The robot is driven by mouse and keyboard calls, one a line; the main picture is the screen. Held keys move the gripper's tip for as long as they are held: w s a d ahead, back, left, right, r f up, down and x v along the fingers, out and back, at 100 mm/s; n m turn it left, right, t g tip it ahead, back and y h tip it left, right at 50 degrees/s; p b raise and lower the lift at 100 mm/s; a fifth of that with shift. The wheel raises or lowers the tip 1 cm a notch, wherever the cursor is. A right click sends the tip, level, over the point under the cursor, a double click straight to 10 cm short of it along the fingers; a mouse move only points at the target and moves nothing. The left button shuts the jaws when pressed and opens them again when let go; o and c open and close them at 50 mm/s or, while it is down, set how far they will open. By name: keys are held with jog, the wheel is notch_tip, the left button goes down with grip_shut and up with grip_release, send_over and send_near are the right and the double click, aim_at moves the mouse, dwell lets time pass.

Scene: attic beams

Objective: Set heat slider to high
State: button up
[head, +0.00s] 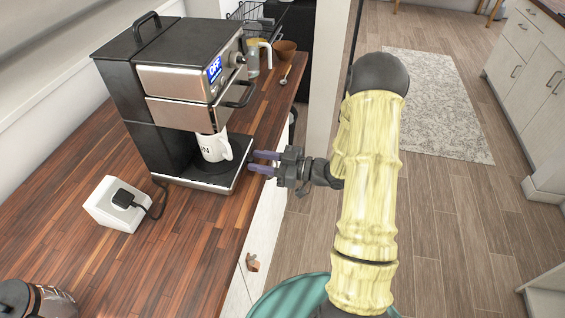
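A black and steel coffee machine (180,80) stands on the wooden counter. Its front has a blue display (215,68) that seems to read "OFF", and small dark controls (240,58) to the right of it. I cannot make out which part is the heat slider. A dark handle (241,96) sticks out below the panel. A white mug (213,148) stands on the machine's base under the spout. My gripper (253,161) points left, beside the machine's base and right of the mug. Its two purple fingers are apart with nothing visible between them.
A white socket box (118,205) with a black plug and cord sits left of the machine. A glass jug (256,58), a brown bowl (285,49) and a spoon (286,76) lie behind. A dark jar (35,299) stands at the near left. The floor right of the counter is open.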

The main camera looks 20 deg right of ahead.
jog(key=b+v, duration=0.1)
jog(key=v, duration=1.6)
jog(key=shift+s, duration=0.1)
jog(key=w+a+r+m+h+p, duration=0.2)
jog(key=w+r+m+h+p, duration=0.35)
jog(key=w+h, duration=0.6)
jog(key=s+a+r+m+g+h+p, duration=0.2)
jog(key=s+a, duration=0.3)
jog(key=s, duration=0.4)
jog(key=s+a+r+m+g+h+p, duration=0.2)
jog(key=s+a+r+m+g+p, duration=0.1)
jog(key=s, duration=0.7)
notch_tip(320, 180, up, 2)
jog(key=shift+a+r+m+g, duration=0.2)
jog(key=shift+a+m+g, duration=0.55)
jog(key=shift+a, duration=0.4)
jog(key=shift+w+d, duration=0.1)
jog(key=shift+w, duration=0.05)
